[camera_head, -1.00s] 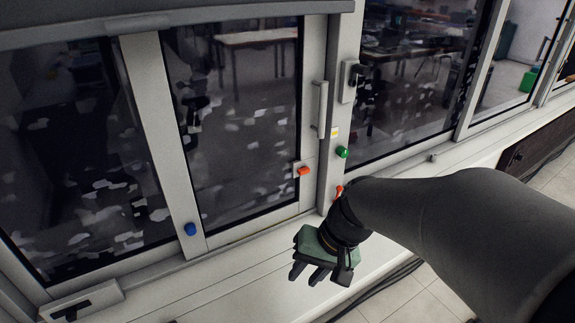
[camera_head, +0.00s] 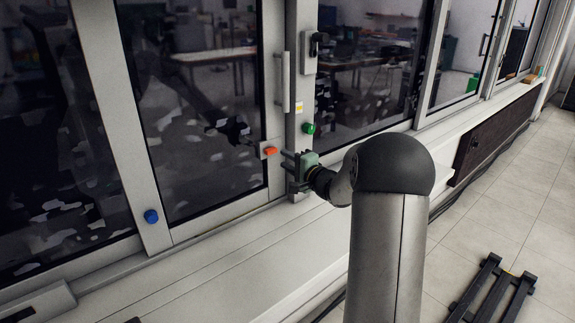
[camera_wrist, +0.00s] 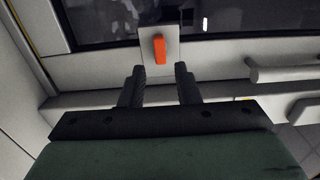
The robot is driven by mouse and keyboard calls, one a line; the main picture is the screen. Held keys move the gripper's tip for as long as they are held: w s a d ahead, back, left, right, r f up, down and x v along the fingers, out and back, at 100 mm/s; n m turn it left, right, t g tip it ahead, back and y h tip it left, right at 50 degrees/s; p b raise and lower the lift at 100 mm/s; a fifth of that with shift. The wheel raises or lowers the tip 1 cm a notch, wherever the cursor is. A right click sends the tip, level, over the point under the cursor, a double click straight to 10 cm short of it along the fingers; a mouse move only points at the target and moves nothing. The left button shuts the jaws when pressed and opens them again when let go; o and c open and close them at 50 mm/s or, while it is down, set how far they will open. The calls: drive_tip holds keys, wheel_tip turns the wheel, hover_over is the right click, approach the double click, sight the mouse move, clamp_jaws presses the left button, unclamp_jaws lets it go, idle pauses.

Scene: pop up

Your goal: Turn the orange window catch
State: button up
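The orange window catch (camera_head: 270,151) sits on a small pale plate at the lower right edge of the sliding window pane. In the wrist view, the orange catch (camera_wrist: 160,50) stands upright in the picture, just beyond the fingertips. My gripper (camera_head: 284,161) points at the window frame, close to the catch. In the wrist view, my gripper (camera_wrist: 159,70) has its two dark fingers spread, with an empty gap between them lined up with the catch. The fingers appear apart from the catch.
A green knob (camera_head: 309,128) is on the frame post right of the catch, and a blue knob (camera_head: 151,216) is lower left. A vertical handle (camera_head: 285,82) stands above. A pale sill (camera_head: 215,275) runs below the windows. A dark rack (camera_head: 492,290) lies on the floor at right.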

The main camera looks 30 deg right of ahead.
sight(273, 152)
drive_tip(key=b+x, duration=0.1)
drive_tip(key=x, duration=0.5)
drive_tip(key=shift+a, duration=0.15)
drive_tip(key=c, duration=0.6)
drive_tip(key=m, duration=0.4)
drive_tip(key=shift+m, duration=0.3)
drive_tip(key=m, duration=1.3)
drive_tip(key=o, duration=0.8)
drive_tip(key=shift+o, duration=0.2)
